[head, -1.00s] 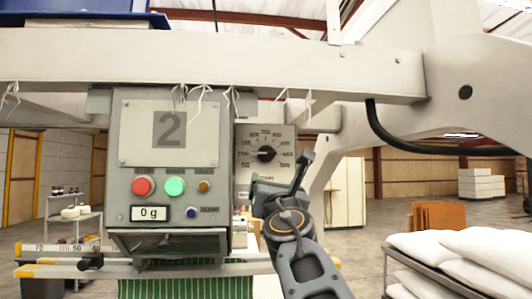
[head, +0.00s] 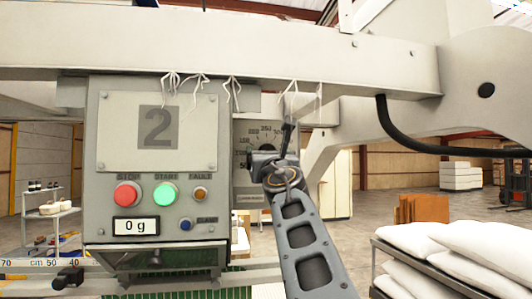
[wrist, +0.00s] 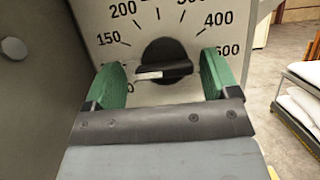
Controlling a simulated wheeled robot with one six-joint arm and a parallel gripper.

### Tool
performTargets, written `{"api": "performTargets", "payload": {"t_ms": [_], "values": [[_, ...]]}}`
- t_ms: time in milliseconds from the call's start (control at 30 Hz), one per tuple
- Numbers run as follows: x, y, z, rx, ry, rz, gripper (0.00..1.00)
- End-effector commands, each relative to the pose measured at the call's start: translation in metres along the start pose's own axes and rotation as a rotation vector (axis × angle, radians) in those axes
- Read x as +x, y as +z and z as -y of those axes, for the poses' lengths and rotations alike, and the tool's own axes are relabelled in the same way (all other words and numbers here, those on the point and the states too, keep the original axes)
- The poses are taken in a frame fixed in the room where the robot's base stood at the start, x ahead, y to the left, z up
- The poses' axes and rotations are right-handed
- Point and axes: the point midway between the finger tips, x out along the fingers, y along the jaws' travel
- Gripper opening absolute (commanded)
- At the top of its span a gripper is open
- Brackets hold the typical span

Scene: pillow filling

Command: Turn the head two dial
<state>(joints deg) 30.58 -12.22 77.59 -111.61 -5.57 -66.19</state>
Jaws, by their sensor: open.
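The head two dial is a black knob (wrist: 168,58) on a pale plate (head: 241,133) with a printed number scale, right of the grey panel marked 2 (head: 157,128). In the wrist view its white mark points left, slightly downward, below the 150. My gripper (wrist: 161,76) is open, one green-padded finger to the left of the knob and one to the right, with gaps visible on both sides. In the head view my gripper (head: 287,138) is in front of the dial and hides much of the knob and the lower scale.
A beam (head: 240,50) runs above the dial. A rack of white pillows (head: 470,250) stands at the right, with open floor behind.

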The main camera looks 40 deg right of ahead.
Motion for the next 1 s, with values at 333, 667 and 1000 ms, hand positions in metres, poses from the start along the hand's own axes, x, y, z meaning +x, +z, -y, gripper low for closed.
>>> {"api": "performTargets", "payload": {"t_ms": [333,667,1000], "values": [[0.0044,0.0013,0.0094,-0.005,-0.015,0.000,0.81],[0.0043,0.0013,0.0100,-0.006,-0.016,0.000,0.60],[0.0042,0.0013,0.0085,-0.005,-0.014,0.000,0.32]]}}
